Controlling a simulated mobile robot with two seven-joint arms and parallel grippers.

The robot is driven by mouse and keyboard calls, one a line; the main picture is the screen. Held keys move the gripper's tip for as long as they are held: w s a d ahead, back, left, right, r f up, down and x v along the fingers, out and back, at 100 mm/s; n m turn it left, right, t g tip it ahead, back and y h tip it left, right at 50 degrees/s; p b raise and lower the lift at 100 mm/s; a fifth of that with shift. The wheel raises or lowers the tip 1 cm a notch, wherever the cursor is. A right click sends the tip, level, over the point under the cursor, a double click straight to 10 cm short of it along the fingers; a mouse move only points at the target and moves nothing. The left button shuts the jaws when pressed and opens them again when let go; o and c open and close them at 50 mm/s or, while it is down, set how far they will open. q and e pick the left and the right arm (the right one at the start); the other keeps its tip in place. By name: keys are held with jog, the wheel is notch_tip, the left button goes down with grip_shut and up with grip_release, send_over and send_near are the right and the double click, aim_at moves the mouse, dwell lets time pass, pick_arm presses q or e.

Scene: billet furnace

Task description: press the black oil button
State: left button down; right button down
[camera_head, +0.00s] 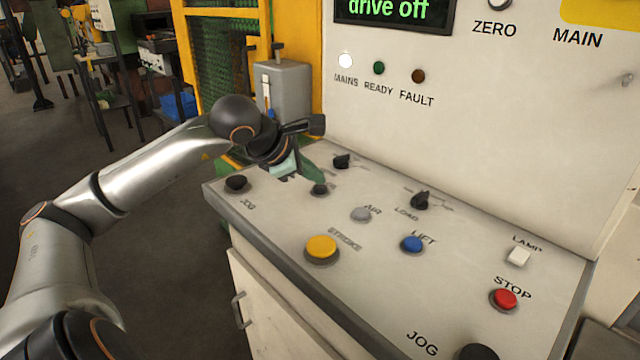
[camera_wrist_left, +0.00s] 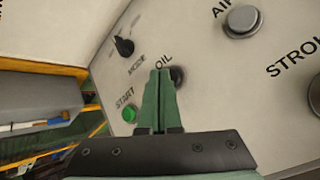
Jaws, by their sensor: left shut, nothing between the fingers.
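The black oil button (camera_head: 320,188) sits on the sloping console, with its label mostly hidden behind my left gripper. In the left wrist view the oil button (camera_wrist_left: 178,76) shows just right of the fingertips, under the word OIL, partly covered by a finger. My left gripper (camera_head: 311,174) is shut and empty, its green fingers just behind and left of the button. In the left wrist view the left gripper (camera_wrist_left: 160,73) has its two fingers together. I cannot tell whether the tips touch the button or panel. My right gripper is not in view.
Nearby are a green START button (camera_wrist_left: 130,113), a black MODE knob (camera_wrist_left: 123,46), a grey AIR button (camera_head: 361,214) and a yellow STROKE button (camera_head: 321,249). A black JOG button (camera_head: 237,184) sits at the left corner. The upright panel (camera_head: 480,120) rises behind the console.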

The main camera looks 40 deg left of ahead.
aim_at(314, 189)
pick_arm(q)
jog(key=shift+r, duration=0.45)
jog(key=shift+r, duration=0.15)
notch_tip(314, 189, up, 5)
jog(key=p, duration=0.5)
dwell(0.6)
